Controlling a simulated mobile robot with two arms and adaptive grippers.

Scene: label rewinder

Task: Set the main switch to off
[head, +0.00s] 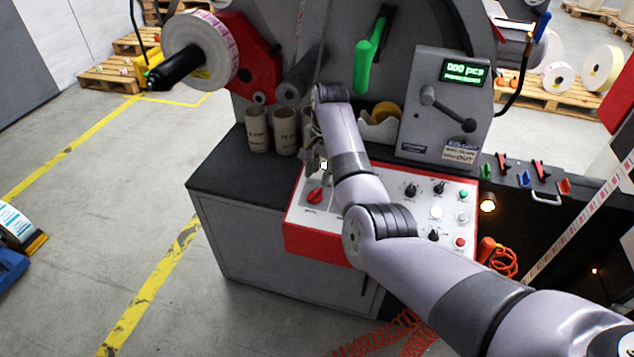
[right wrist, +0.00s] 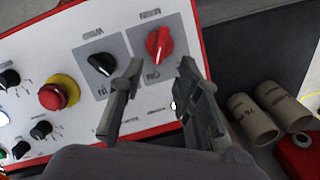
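The main switch is a red rotary knob (head: 315,195) at the left end of the white-topped, red-sided control panel (head: 300,237). In the right wrist view the knob (right wrist: 159,44) sits on a grey plate, with a pale line on its handle; its exact setting is unclear. My right gripper (head: 320,163) is just above and behind the knob in the head view, partly hidden by my arm. In the right wrist view my right gripper (right wrist: 161,66) is open, its fingertips on either side of the line to the knob, with nothing between them. My left gripper is not in view.
A black knob (right wrist: 102,64) and a red emergency button with a yellow collar (right wrist: 58,93) are beside the switch. Cardboard cores (head: 257,130) stand behind the panel. A grey counter box (head: 440,100) with a lever rises at the back right.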

